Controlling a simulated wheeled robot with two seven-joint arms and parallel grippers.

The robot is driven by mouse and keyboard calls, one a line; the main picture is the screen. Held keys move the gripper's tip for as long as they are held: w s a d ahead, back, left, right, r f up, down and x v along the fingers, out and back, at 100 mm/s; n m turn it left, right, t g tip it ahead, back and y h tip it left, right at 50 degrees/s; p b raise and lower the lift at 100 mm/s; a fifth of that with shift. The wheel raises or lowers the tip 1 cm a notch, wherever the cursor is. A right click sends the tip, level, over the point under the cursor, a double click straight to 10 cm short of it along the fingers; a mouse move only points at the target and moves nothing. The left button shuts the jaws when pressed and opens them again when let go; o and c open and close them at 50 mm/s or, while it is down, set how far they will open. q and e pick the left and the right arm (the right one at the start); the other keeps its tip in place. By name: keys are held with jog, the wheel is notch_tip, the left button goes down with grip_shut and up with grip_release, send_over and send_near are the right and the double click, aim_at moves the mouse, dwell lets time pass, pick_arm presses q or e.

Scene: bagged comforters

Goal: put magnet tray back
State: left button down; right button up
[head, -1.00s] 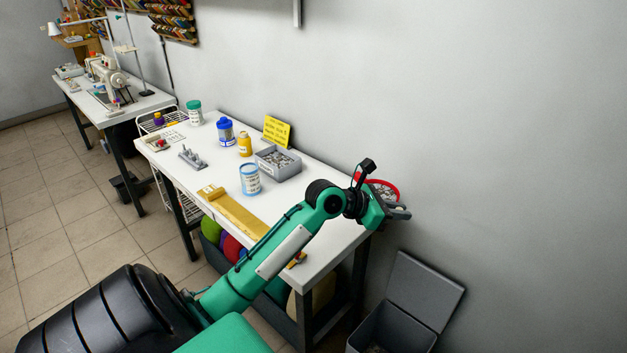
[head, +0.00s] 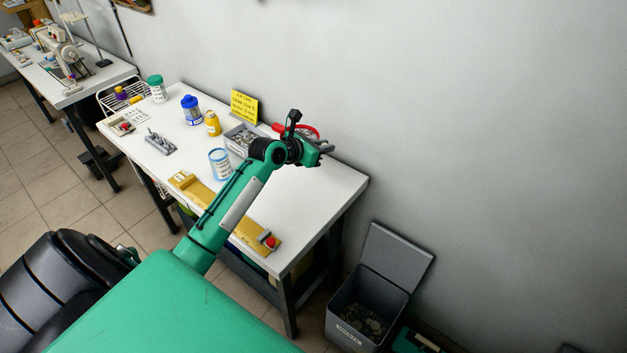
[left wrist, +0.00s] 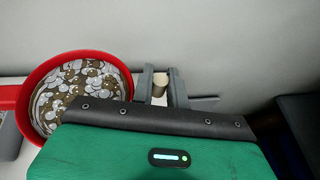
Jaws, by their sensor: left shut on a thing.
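The magnet tray (head: 311,130) is a round red dish behind my left gripper, over the far right part of the white table. In the left wrist view the tray (left wrist: 127,72) is left of the fingers, full of silvery discs, with a red bar at its left side. My left gripper (head: 328,148) is shut; a tan cylindrical piece (left wrist: 160,86) sits between its fingers in the wrist view. The join between that piece and the dish is hidden behind my gripper body. I cannot tell whether the dish touches the table. My right gripper is out of view.
The white table (head: 325,190) is clear at its right end. A grey box (head: 238,143) of small parts, a yellow sign (head: 244,105), jars and a yellow strip (head: 185,186) stand left of my gripper. An open grey bin (head: 345,338) with discs stands on the floor.

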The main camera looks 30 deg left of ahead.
pick_arm(q)
send_over(322, 192)
notch_tip(322, 192, down, 10)
jog(key=shift+a+f, duration=0.1)
jog(key=shift+f, duration=0.1)
jog(key=shift+f+b, duration=0.6)
jog(key=shift+f, duration=2)
jog(key=shift+f, duration=0.15)
jog(key=c, duration=1.4)
grip_release()
jog(key=v, duration=1.2)
